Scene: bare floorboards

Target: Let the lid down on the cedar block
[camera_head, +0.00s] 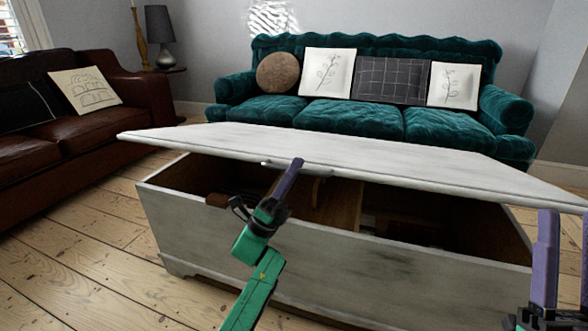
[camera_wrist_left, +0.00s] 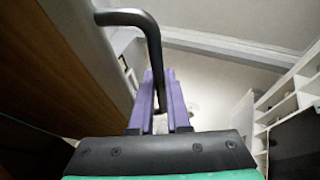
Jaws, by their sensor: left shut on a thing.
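A whitewashed wooden chest (camera_head: 200,222) stands on the floor, with bare brown wood inside. Its pale lid (camera_head: 400,155) is raised partway, leaving a gap along the front.
A teal sofa (camera_head: 355,115) with several cushions stands behind the chest. A brown leather sofa (camera_head: 70,145) is at the left, with a dark lamp (camera_head: 160,30) behind it. Bare floorboards (camera_head: 80,245) are clear at the front left.

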